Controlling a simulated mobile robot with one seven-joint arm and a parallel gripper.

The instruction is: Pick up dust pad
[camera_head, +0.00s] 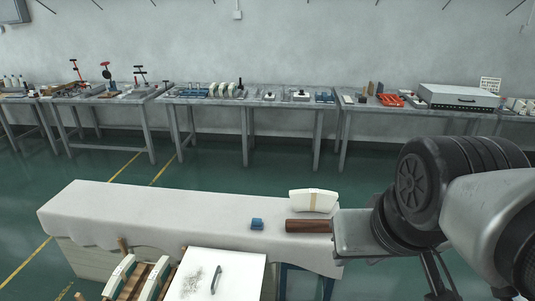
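No object here is clearly marked as the dust pad. A white block with a tan band (313,201) lies at the right end of the white-covered table (130,208). A small blue item (257,224) lies left of it, nearer the front edge. A white panel (235,262) in front of the table bears dark specks like dust and a dark curved handle (216,279). A grey rounded arm part, seemingly mine, fills the right edge, and no held object is seen.
A brown cylinder (308,226) lies at the table's right end, beside a grey plate (360,230) and dark round parts. White curved pieces on a wooden rack (137,280) stand at front left. Workbenches (250,98) with tools line the back wall. The table's left half is clear.

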